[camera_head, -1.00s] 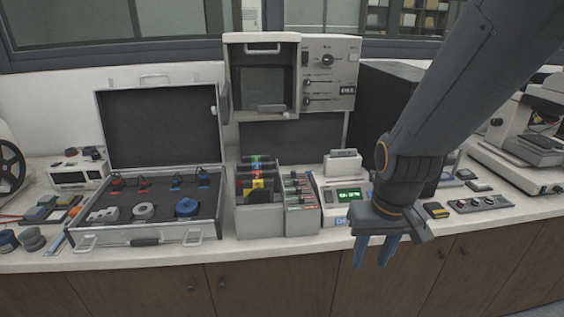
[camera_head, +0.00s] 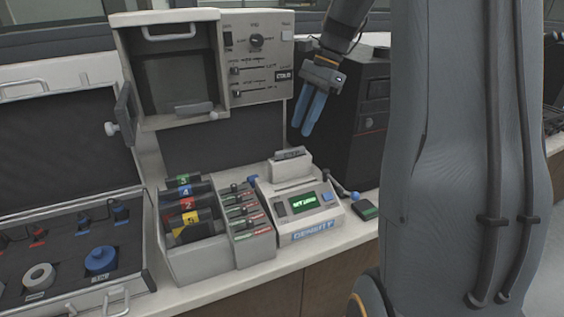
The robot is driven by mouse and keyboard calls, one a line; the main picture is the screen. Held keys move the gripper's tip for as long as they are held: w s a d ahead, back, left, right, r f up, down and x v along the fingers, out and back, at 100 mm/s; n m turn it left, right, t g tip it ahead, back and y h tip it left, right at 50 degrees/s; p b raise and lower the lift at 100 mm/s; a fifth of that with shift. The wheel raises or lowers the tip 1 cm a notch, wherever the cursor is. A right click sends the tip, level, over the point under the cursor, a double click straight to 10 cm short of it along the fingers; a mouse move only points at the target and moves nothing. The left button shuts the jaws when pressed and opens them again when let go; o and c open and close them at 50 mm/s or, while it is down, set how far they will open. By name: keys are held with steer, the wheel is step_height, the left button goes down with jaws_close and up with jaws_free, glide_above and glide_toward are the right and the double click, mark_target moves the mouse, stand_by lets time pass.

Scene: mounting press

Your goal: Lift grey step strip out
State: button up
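No strip is clearly recognisable as the grey step strip. A grey rack (camera_head: 181,268) holds several dark holders with coloured numbered labels in green, blue, red and yellow. Beside it, a grey slotted box (camera_head: 256,251) holds several thin upright pieces with red and green marks. The density meter (camera_head: 323,219) has a lit green display, and a grey block (camera_head: 291,165) stands at its back. My gripper (camera_head: 305,131) hangs above and behind the meter, fingers pointing down, apart and empty. It touches nothing that I can see.
An open case (camera_head: 136,262) with round parts stands at left. A grey instrument (camera_head: 261,72) with a screen and switches rises behind the racks. A black box (camera_head: 373,118) stands behind my gripper. My large arm link covers the right side.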

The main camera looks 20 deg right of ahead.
mark_target(291, 149)
steer(key=shift+w+d+r, duration=0.15)
steer(key=shift+w+d, duration=0.15)
steer(key=shift+w, duration=0.05)
steer(key=shift+a+f+m, duration=0.1)
steer(key=shift+f+m, duration=0.15)
steer(key=shift+m, duration=0.05)
steer(key=p+x, duration=0.3)
steer(key=x, duration=0.4)
steer(key=shift+a+r, duration=0.1)
steer(key=shift+a, duration=0.1)
jaws_close()
